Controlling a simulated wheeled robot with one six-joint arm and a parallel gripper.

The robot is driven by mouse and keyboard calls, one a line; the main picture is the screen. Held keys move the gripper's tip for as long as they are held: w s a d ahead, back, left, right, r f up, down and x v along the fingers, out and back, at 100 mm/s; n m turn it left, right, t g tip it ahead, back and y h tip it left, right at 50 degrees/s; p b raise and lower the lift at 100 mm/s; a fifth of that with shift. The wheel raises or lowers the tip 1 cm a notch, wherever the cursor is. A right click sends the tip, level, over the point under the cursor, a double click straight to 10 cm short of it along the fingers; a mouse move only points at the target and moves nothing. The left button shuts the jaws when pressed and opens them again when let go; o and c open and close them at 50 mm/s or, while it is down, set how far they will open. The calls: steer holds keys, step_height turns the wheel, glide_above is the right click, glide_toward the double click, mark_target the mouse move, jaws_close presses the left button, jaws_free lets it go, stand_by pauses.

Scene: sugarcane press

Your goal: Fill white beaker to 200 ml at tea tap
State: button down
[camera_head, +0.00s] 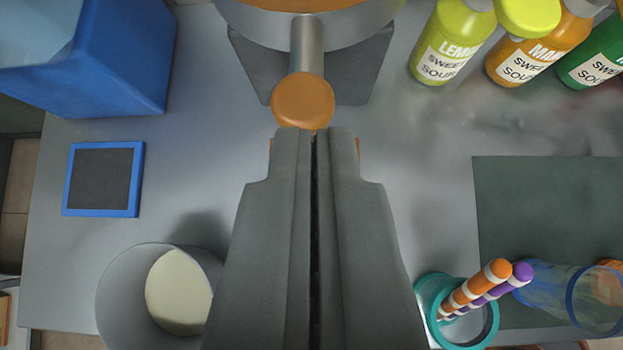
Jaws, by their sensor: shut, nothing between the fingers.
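My gripper (314,132) is shut, its two fingers side by side with nothing between them. Its tips point at the orange round knob of a tap (303,100), which sticks out from a metal vessel (310,30) at the top middle. The tips overlap the knob's lower edge in the picture; I cannot tell whether they touch it. A whitish round cup (122,298), perhaps the white beaker, stands at the lower left, apart from my gripper. A pale cream surface shows inside it. I see no level marks. The space under the tap is hidden behind my fingers.
A blue box (120,70) stands upper left, above a blue-framed dark pad (104,180). Syrup bottles (445,45) line the upper right. A teal holder (430,290) with striped sticks and a clear blue-rimmed glass (560,290) are lower right, near a dark green mat (550,200).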

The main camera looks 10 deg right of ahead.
steer(key=shift+v, duration=2.75)
steer(key=shift+w+d+r, duration=0.1)
steer(key=shift+w+d+r, duration=0.15)
steer(key=shift+d+r, duration=0.1)
steer(key=shift+r, duration=0.3)
steer(key=shift+w+d+r, duration=0.2)
steer(key=shift+d+r, duration=0.05)
steer(key=shift+r, duration=0.25)
steer(key=shift+f, duration=0.1)
glide_above(319, 86)
steer(key=s, duration=0.3)
step_height(319, 86, down, 7)
steer(key=shift+a+f, duration=0.2)
steer(key=shift+f, duration=0.3)
steer(key=shift+a+f, duration=0.2)
steer(key=shift+f, duration=1.15)
